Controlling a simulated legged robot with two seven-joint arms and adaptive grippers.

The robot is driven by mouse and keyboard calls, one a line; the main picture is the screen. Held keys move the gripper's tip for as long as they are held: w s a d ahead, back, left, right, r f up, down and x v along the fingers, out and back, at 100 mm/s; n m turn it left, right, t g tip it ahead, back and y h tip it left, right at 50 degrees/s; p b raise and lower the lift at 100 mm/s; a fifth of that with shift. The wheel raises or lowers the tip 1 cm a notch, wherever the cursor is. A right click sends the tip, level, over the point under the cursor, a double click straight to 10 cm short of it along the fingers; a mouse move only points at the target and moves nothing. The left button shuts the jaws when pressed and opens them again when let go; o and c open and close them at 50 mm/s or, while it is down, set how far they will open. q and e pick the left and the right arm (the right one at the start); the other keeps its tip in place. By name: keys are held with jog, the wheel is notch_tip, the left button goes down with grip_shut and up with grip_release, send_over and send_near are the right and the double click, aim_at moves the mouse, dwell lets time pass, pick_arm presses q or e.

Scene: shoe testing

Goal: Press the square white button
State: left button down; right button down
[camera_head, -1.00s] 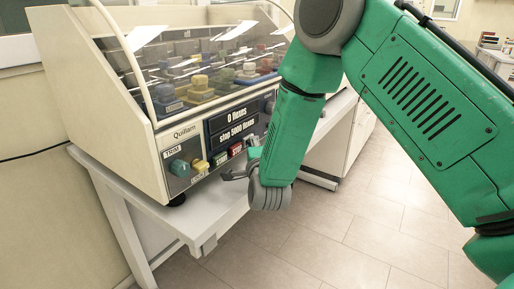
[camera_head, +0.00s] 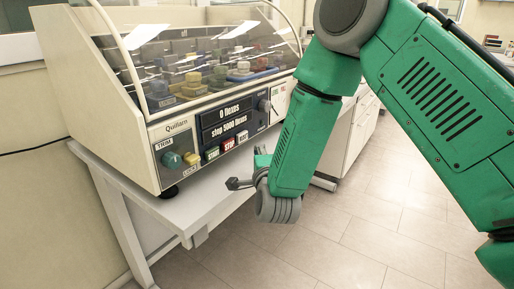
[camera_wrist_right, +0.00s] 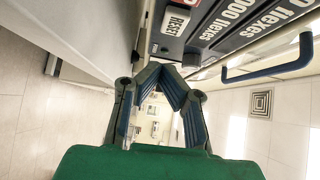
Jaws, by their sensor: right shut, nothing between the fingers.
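The square white button (camera_head: 242,136), marked RESET, is on the front panel of the flex tester, right of the red STOP button. It also shows in the right wrist view at the top (camera_wrist_right: 176,20). My right gripper (camera_head: 236,183) is below and in front of the panel, apart from the button. In the right wrist view its blue-padded fingers (camera_wrist_right: 166,74) meet at the tips, with nothing held; the button lies beyond the tips. My left gripper is not in view.
The tester (camera_head: 95,110) stands on a white table (camera_head: 190,207). Beside the button are a red STOP button (camera_head: 229,145), a green START button (camera_head: 212,154), a yellow LOCK button (camera_head: 191,158) and a teal TRIM knob (camera_head: 171,160). A grey knob (camera_head: 264,105) sticks out above right. The floor in front is clear.

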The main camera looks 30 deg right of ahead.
jog(key=v, duration=0.6)
jog(key=shift+s+a+r, duration=0.2)
jog(key=shift+d, duration=0.15)
jog(key=s+a+f+n+g+y, duration=0.25)
jog(key=s+f+n, duration=0.3)
jog(key=f, duration=0.45)
jog(key=s+a+f+n+g+y, duration=0.25)
jog(key=s+f+n+g, duration=0.2)
jog(key=f+n, duration=0.4)
jog(key=s+f+n+g, duration=0.4)
jog(key=s+f, duration=0.2)
jog(key=s, duration=0.5)
jog(key=s+f+n+g+y, duration=0.1)
jog(key=s+f+n+g, duration=0.4)
jog(key=s, duration=0.6)
notch_tip(320, 180, down, 2)
jog(key=shift+s+d+f+y, duration=0.1)
jog(key=shift+s+d+y, duration=0.2)
jog(key=shift+s, duration=0.05)
